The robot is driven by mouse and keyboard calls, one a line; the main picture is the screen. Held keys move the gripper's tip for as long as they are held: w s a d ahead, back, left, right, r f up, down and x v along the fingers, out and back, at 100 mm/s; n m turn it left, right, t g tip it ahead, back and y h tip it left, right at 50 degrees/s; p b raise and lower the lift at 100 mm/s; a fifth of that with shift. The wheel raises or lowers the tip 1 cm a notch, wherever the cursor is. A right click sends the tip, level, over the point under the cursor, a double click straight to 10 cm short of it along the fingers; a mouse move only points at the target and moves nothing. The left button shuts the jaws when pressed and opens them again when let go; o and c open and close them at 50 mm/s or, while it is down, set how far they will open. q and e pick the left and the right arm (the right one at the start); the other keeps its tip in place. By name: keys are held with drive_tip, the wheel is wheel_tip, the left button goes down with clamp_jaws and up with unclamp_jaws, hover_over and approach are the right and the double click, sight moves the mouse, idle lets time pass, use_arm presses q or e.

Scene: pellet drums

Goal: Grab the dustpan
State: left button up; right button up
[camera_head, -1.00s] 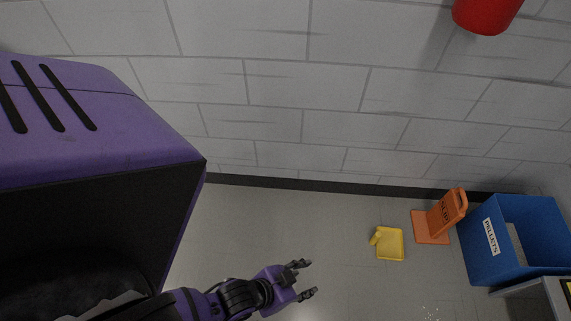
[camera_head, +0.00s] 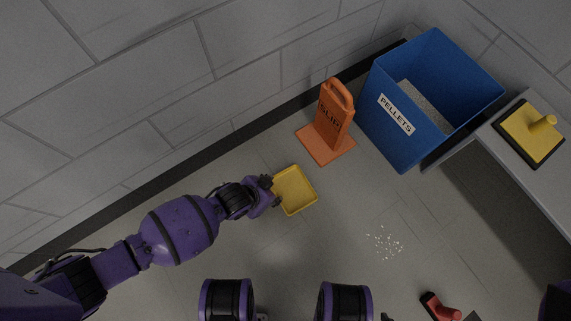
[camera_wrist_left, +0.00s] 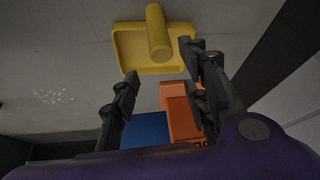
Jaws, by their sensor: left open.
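The yellow dustpan (camera_head: 299,189) lies on the grey floor in front of the orange sign. My left gripper (camera_head: 271,190) is right beside its left, handle side in the head view, and hides the handle there. In the left wrist view the dustpan (camera_wrist_left: 134,46) is at the top, its thick round handle (camera_wrist_left: 157,32) pointing toward the gripper. My left gripper (camera_wrist_left: 160,75) is open there, with nothing between its fingers. I cannot tell whether a finger touches the dustpan. My right gripper is not in view.
An orange sign (camera_head: 332,116) and a blue bin (camera_head: 390,135) marked PELLETS stand near the wall. Small white pellets (camera_head: 384,243) are scattered on the floor. A red-handled object (camera_head: 440,308) is at the bottom. A grey table (camera_head: 485,140) bears a yellow plate with a knob (camera_head: 531,131).

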use_arm(q)
drive_tip(key=shift+n+g+y, duration=0.3)
wheel_tip(320, 180, down, 4)
drive_tip(key=shift+a+f+b, duration=0.1)
drive_tip(key=shift+a+b, duration=0.05)
drive_tip(key=shift+b, duration=1)
drive_tip(key=b+x, duration=0.2)
drive_tip(key=x, duration=0.1)
drive_tip(key=shift+s+f+b, duration=0.1)
drive_tip(key=shift+f+b, duration=0.2)
drive_tip(key=shift+b, duration=0.05)
drive_tip(key=shift+f, duration=0.25)
drive_tip(key=shift+r, duration=0.1)
drive_tip(key=shift+c, duration=0.8)
clamp_jaws()
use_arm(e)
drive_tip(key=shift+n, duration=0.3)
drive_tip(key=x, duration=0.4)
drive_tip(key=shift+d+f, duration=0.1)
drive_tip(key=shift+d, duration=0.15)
